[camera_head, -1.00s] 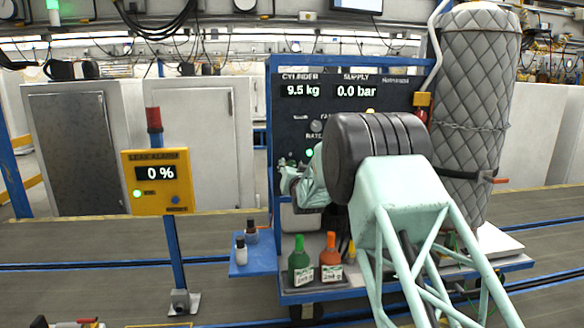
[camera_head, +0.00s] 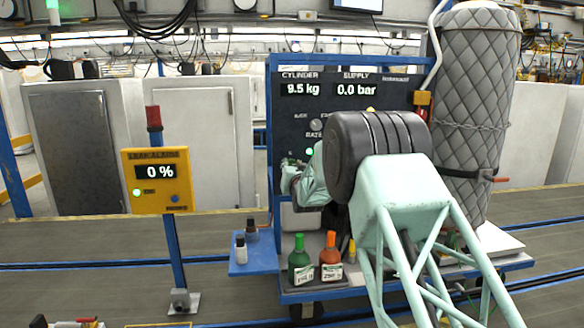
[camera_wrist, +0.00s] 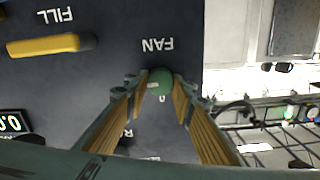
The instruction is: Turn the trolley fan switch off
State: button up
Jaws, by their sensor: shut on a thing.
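The trolley (camera_head: 410,285) carries a dark upright control panel (camera_head: 290,110). In the wrist view the panel is upside down, and the fan switch (camera_wrist: 160,80) is a rounded green knob beside the label FAN. My gripper (camera_wrist: 160,96) is shut on this knob, with a fingertip on each side of it. The knob's pointer and position cannot be read clearly. In the head view my gripper (camera_head: 288,180) is at the lower left of the panel, where it and my arm hide the switch and much of the panel.
A yellow handle (camera_wrist: 50,45) labelled FILL is beside the fan switch on the panel. Green (camera_head: 299,262) and orange (camera_head: 331,258) bottles stand on the trolley below my arm. A quilted grey cylinder (camera_head: 478,110) stands at right, and a yellow leak alarm (camera_head: 157,195) at left.

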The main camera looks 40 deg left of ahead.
jog(key=n+b, duration=0.4)
jog(key=shift+f+n+b, duration=0.1)
jog(key=shift+n+b, duration=0.25)
jog(key=shift+n, duration=0.05)
jog(key=n+b, duration=0.3)
jog(key=n, duration=0.2)
jog(key=shift+s+a, duration=0.1)
jog(key=n+b, duration=0.2)
jog(key=n, duration=0.2)
jog(key=shift+n+b, duration=0.45)
jog(key=shift+n, duration=1.35)
jog(key=o, duration=0.9)
jog(key=shift+s, duration=0.1)
